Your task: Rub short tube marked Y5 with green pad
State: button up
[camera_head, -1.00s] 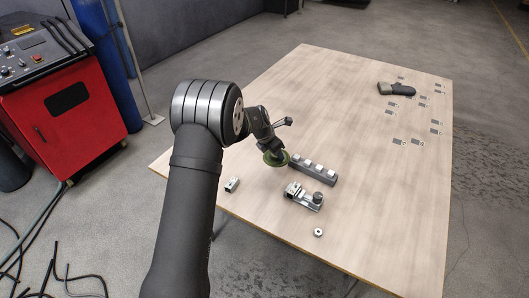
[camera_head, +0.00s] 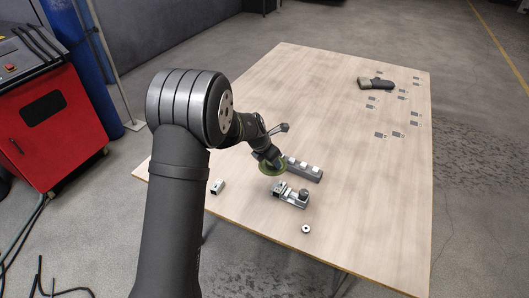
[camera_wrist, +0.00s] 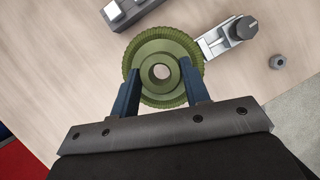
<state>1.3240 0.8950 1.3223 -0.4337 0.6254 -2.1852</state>
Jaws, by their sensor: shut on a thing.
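My gripper (camera_wrist: 163,92) is shut on the green pad (camera_wrist: 150,47), a round disc with a ribbed edge and a centre hole. In the head view the pad (camera_head: 271,168) is above the table, close to the clamp fixture (camera_head: 284,199). In the wrist view the pad hides the near end of this fixture (camera_wrist: 216,43). A small metal block-like piece with a hole (camera_head: 217,186) lies left of the fixture. No Y5 marking is readable, so I cannot tell which piece is the tube; part of the fixture's contents is hidden.
A grey rail with white-topped pieces (camera_head: 312,175) lies behind the fixture. A small round nut (camera_head: 306,229) is near the front edge. A dark hand tool (camera_head: 376,83) and several small tags (camera_head: 381,134) are at the far right.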

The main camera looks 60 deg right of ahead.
aim_at(281, 173)
jog(key=s+a, duration=0.3)
jog(key=s, duration=0.1)
jog(key=shift+a+r, duration=0.1)
jog(key=shift+a, duration=0.2)
jog(key=shift+f, duration=3.45)
jog(key=shift+d+f, duration=0.25)
jog(key=shift+d, duration=0.25)
jog(key=shift+d+f, duration=0.2)
jog(key=shift+d, duration=0.25)
jog(key=shift+c, duration=0.3)
jog(key=shift+s+d+f, duration=0.1)
jog(key=shift+s+d, duration=0.05)
jog(key=shift+d, duration=1.75)
jog(key=shift+w+a, duration=0.2)
jog(key=shift+a, duration=2.7)
jog(key=shift+d+r, duration=0.1)
jog(key=shift+r, duration=4)
